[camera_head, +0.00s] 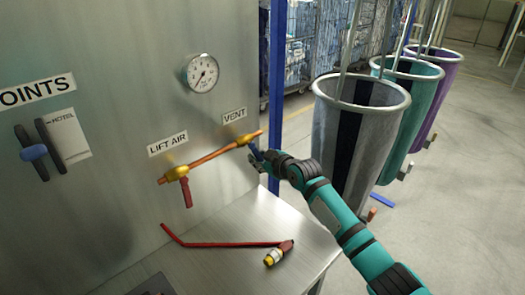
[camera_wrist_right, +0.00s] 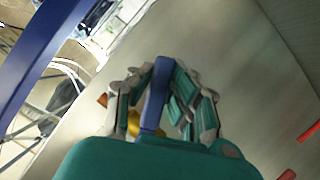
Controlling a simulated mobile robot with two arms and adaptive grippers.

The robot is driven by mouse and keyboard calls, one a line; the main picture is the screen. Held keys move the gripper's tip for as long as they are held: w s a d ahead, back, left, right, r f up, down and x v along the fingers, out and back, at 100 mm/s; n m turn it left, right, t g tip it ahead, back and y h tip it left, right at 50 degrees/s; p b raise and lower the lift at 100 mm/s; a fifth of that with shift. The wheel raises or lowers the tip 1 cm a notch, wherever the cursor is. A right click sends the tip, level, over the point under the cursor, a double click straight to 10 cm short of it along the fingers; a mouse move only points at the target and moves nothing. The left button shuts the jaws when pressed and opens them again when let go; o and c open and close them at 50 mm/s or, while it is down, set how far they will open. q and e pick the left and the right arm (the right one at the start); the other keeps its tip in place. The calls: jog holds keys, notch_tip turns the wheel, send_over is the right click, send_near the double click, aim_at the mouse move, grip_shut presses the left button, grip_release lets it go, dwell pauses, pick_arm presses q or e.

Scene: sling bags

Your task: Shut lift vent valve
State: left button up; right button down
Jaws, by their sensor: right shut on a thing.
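The vent valve (camera_head: 246,139) is a brass body on a copper pipe, below the VENT label (camera_head: 234,115) on the metal panel. Its blue lever (camera_head: 255,151) hangs down from the valve, slanting slightly right and across the line of the pipe. My right gripper (camera_head: 261,158) is shut on this lever. In the right wrist view the blue lever (camera_wrist_right: 156,92) stands between the fingers of the gripper (camera_wrist_right: 163,100), and part of the brass body (camera_wrist_right: 133,123) shows behind them. The fingers hide part of the lever in the head view. My left gripper is not in view.
A lift air valve (camera_head: 176,173) with a red lever (camera_head: 186,192) sits on the same pipe. A blue post (camera_head: 276,75) and hanging bags (camera_head: 350,150) stand at the right.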

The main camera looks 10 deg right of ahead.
jog(key=shift+s+a+f+m+g+y+b, duration=0.1)
jog(key=shift+s+a+f+m+g+y, duration=0.15)
jog(key=shift+s+a+m+y, duration=0.25)
jog(key=shift+s+a+f+m+g+y+b, duration=0.1)
jog(key=shift+s+a+f+m+g+y, duration=0.2)
jog(key=shift+m, duration=0.4)
jog(key=shift+s+a+f+m+g+y+b, duration=0.15)
jog(key=shift+a+m+g+y, duration=0.1)
jog(key=shift+a+m, duration=0.3)
jog(key=c, duration=1.2)
grip_release()
jog(key=shift+r, duration=0.3)
jog(key=v, duration=1.2)
